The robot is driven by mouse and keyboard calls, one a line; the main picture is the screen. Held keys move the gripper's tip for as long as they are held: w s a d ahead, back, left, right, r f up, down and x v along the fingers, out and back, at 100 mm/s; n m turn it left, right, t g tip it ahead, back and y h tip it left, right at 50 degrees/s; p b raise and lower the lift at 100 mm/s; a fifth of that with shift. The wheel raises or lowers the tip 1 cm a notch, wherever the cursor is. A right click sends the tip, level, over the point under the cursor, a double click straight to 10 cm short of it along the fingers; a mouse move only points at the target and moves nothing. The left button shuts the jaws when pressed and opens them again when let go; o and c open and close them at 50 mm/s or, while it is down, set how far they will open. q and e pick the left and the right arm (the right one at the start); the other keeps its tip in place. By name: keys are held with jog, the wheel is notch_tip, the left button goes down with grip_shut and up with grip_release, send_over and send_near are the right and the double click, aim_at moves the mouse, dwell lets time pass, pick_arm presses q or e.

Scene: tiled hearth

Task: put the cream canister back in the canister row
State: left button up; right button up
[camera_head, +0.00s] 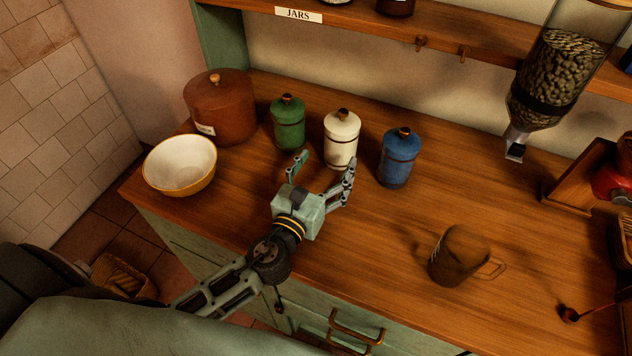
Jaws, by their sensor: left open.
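The cream canister (341,140) stands upright on the wooden counter, its lid with a dark knob on. It stands between a green canister (288,124) on its left and a blue canister (398,160) on its right, with gaps on both sides. The three form a row. My left gripper (324,174) is open and empty just in front of the cream canister, its fingers pointing toward it and spread apart. I cannot tell whether a finger touches the canister. My right gripper is not in the view.
A large brown lidded crock (219,108) and a cream-lined bowl (180,165) stand at the left. A brown mug (459,256) stands front right. A bean dispenser (556,80) hangs at the back right. The counter (375,225) is clear between gripper and mug.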

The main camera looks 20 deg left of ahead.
pick_arm(q)
jog(key=s+b, duration=0.1)
jog(key=s, duration=0.5)
jog(key=shift+a, duration=0.15)
